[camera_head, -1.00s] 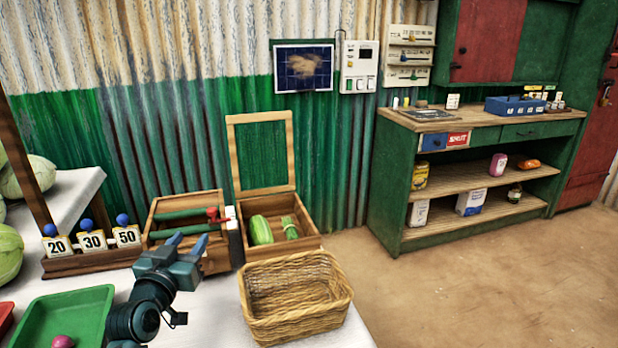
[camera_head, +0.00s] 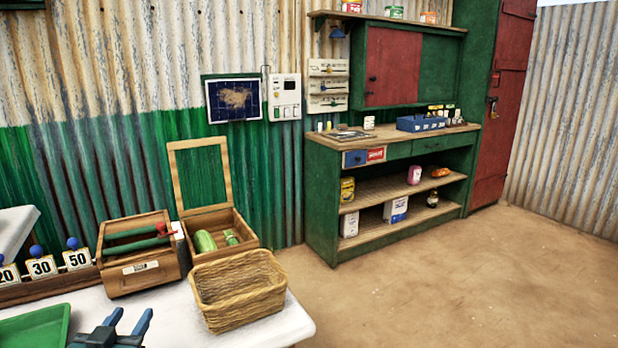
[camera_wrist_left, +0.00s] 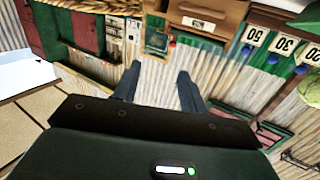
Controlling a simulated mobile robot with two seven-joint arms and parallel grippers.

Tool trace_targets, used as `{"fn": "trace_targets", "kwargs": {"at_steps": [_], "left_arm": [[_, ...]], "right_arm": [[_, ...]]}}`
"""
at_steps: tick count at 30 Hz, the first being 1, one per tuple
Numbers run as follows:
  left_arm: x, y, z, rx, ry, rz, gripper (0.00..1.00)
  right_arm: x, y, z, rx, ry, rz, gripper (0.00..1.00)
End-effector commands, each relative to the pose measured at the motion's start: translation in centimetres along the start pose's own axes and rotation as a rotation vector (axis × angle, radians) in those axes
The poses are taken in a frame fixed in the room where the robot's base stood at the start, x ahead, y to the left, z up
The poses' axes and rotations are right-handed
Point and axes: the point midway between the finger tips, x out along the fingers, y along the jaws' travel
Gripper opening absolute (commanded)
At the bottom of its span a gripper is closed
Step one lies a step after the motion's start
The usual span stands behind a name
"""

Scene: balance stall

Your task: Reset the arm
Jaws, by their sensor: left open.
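My left gripper (camera_head: 128,322) is at the bottom left of the head view, above the white table. Its two blue-grey fingers point up in the picture, apart and with nothing between them. In the left wrist view the fingers (camera_wrist_left: 156,85) are also apart and empty, and that view is upside down. The rest of my left arm is out of the head view. My right gripper does not show in either view.
On the white table (camera_head: 290,322) are a green tray (camera_head: 35,325), a wooden box (camera_head: 140,278) with green rods, an open-lidded crate (camera_head: 240,232) holding green vegetables, and a wicker basket (camera_head: 240,300). A green shelf unit (camera_head: 322,210) stands right. The floor (camera_head: 480,285) is clear.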

Motion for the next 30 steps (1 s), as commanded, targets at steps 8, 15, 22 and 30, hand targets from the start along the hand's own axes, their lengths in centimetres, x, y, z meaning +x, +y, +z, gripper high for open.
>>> {"fn": "trace_targets", "kwargs": {"at_steps": [8, 15, 22, 30], "left_arm": [[-7.1, 8.3, 6.9, 0.023, -0.141, 0.169, 0.42], [-14.5, 14.5, 10.7, -0.020, -0.249, 0.304, 0.42], [-21.3, 19.1, 12.2, -0.091, -0.340, 0.406, 0.42], [-20.7, 18.5, 9.5, -0.035, -0.400, 0.392, 0.42]], "right_arm": [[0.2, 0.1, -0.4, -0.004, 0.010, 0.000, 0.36], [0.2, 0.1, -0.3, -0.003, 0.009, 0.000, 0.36], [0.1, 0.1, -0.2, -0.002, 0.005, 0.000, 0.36], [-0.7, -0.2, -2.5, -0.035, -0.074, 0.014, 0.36]]}}
